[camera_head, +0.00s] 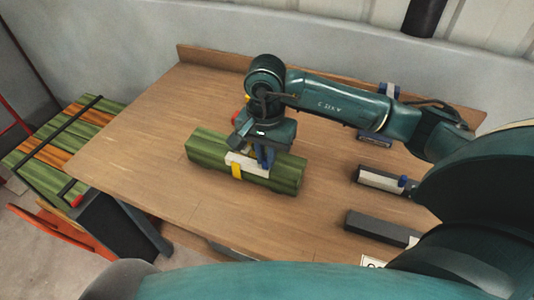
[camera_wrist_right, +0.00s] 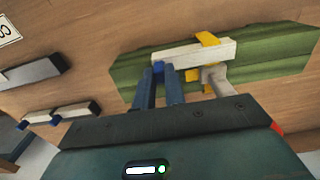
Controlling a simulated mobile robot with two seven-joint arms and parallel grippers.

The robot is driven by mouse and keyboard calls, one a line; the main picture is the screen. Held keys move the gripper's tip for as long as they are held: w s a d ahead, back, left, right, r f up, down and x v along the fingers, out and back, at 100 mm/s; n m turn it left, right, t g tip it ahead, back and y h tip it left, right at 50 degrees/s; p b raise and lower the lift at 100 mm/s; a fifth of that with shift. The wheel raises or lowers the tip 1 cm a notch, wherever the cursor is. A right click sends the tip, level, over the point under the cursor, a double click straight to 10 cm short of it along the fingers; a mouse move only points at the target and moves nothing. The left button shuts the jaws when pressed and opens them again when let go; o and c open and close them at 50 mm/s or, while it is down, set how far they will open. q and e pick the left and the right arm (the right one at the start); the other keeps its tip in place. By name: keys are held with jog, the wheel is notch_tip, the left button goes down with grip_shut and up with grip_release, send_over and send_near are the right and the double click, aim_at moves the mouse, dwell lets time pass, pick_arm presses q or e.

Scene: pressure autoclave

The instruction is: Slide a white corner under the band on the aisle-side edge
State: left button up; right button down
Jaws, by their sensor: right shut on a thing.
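A green bundle of long pieces (camera_head: 205,150) lies on the wooden table; it also shows in the right wrist view (camera_wrist_right: 285,62). A yellow band (camera_head: 236,172) crosses it and shows above and below a white corner (camera_wrist_right: 185,54). The white corner (camera_head: 233,158) lies lengthwise along the bundle's near edge, across the band's line. Whether it is under the band or over it I cannot tell. My right gripper (camera_head: 263,156) is shut on the white corner near one end, its blue fingers (camera_wrist_right: 161,72) close together. My left gripper is not in view.
A grey fitting (camera_wrist_right: 214,76) sits beside the band. Dark bars (camera_head: 380,180) (camera_head: 378,228), one with a white strip, and a blue item (camera_head: 375,139) lie on the table's right. A green-and-orange slatted stack (camera_head: 60,145) stands left. The table's left part is clear.

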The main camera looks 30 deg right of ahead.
jog(key=c, duration=1.4)
grip_release()
